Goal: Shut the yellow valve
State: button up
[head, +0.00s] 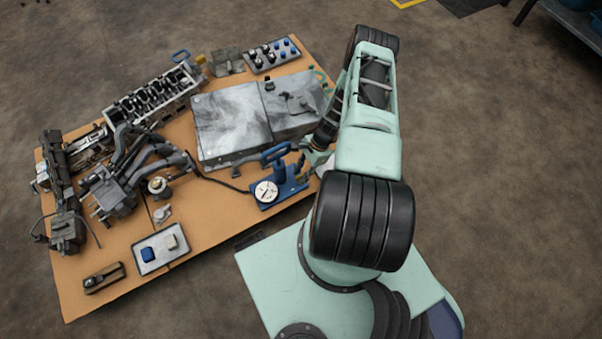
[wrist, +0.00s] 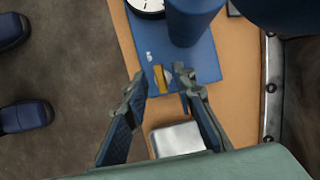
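The yellow valve (wrist: 159,78) shows in the wrist view as a small yellow bar on the blue base plate (wrist: 208,62) of a pump. It lies in the gap between the two fingertips of my gripper (wrist: 159,74), with space visible on both sides. My gripper is open and holds nothing. The pump (head: 278,178), with its round white gauge, stands near the front right of the table in the head view. There my arm hides part of the gripper, and I cannot make out the valve.
A blue cylinder (wrist: 192,22) and the white dial (wrist: 148,4) rise beyond the valve. A silver box-like part (wrist: 176,139) shows between the fingers. Large grey metal plates (head: 232,122) lie behind the pump. The table's front middle (head: 215,212) is mostly clear.

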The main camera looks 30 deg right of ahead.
jog(key=v, duration=1.2)
dwell(0.6)
